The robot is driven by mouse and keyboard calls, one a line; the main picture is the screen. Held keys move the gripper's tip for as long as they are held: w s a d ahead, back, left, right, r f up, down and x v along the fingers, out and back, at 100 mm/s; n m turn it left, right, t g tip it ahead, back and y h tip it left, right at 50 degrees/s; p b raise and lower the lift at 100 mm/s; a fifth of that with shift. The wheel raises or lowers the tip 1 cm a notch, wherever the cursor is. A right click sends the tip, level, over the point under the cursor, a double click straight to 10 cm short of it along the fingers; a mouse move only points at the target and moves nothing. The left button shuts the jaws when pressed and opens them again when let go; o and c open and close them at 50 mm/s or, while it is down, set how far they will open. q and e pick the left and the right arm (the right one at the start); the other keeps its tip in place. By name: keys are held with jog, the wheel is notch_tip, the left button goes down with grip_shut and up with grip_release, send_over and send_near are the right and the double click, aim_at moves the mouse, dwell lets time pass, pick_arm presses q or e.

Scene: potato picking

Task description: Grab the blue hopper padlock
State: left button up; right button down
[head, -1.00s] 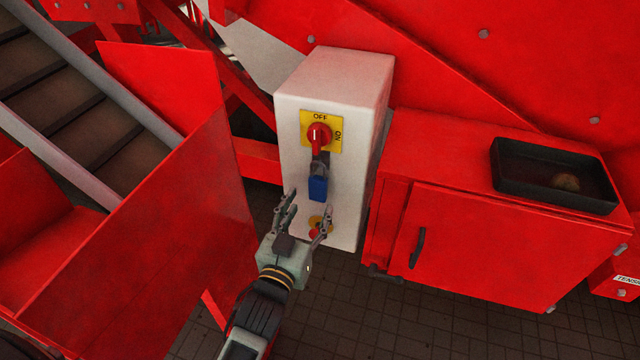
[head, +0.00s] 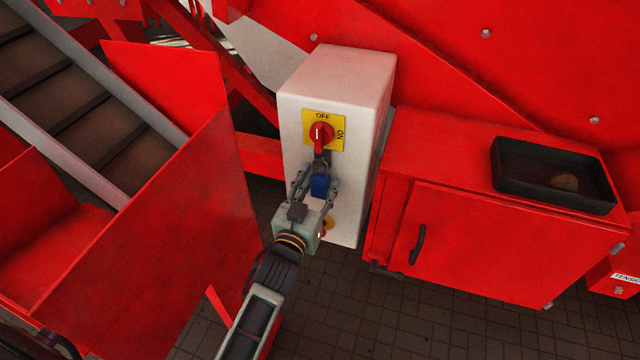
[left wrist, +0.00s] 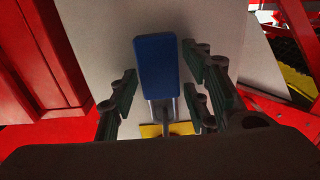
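The blue padlock (head: 319,186) hangs below the red rotary switch (head: 320,134) on the front of the white control box (head: 335,100). The switch sits on a yellow OFF/ON plate. My left gripper (head: 315,184) is open at the padlock, with a finger on either side of it. In the left wrist view the padlock (left wrist: 157,67) lies between the spread fingers (left wrist: 160,92), with gaps on both sides. Its metal shackle points down in that view toward the yellow plate. My right gripper is not in view.
A red cabinet (head: 500,235) with a black handle stands to the right of the box. A black tray (head: 553,176) with a brownish lump lies on it. Red panels (head: 150,240) and a conveyor (head: 60,80) are at the left.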

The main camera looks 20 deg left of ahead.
pick_arm(q)
jog(key=c, duration=0.9)
